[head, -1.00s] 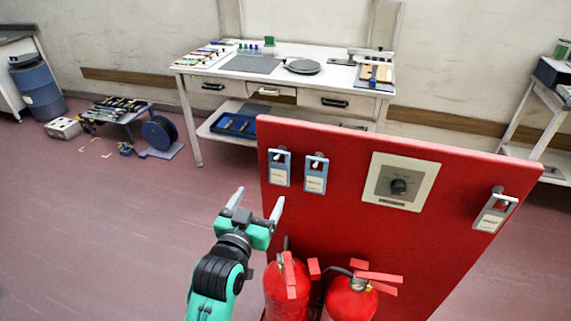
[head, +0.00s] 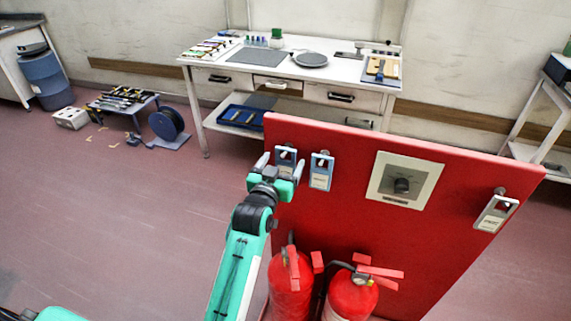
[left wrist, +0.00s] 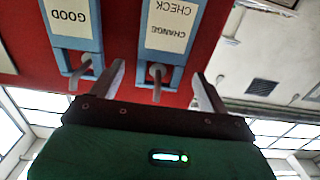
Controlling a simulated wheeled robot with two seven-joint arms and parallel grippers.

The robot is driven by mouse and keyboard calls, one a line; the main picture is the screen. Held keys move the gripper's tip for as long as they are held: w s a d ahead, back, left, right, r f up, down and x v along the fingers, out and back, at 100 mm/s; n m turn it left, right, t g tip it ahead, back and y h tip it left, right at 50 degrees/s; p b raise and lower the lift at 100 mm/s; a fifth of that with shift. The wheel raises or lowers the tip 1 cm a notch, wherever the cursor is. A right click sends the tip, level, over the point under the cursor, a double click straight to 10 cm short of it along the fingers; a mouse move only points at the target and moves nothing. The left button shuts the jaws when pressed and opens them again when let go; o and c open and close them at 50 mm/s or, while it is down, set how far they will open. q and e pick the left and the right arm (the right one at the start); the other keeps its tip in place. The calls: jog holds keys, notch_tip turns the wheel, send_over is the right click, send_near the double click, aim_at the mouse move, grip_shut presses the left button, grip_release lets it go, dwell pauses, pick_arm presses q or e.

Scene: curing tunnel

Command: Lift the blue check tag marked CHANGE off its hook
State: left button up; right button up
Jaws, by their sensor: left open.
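The blue check tag marked CHANGE (left wrist: 172,28) hangs on a peg hook (left wrist: 158,78) on the red panel. In the head view it is the leftmost tag (head: 286,154), its lower part partly hidden by my gripper. My left gripper (head: 280,168) is open and empty, its fingers on either side of this tag. In the left wrist view the fingers of my left gripper (left wrist: 161,85) stand left and right of the hook; contact cannot be told. A second blue tag, marked GOOD (left wrist: 70,22), hangs beside it, also in the head view (head: 321,173). My right gripper is out of view.
The red panel (head: 340,215) also carries a dial plate (head: 405,180) and a grey tag (head: 495,213) at the right. Red fire extinguishers (head: 291,280) stand before it, below my gripper. A white workbench (head: 300,68) stands behind.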

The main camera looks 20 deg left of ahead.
pick_arm(q)
jog(key=shift+w, duration=0.35)
jog(key=shift+c, duration=0.2)
jog(key=c, duration=1)
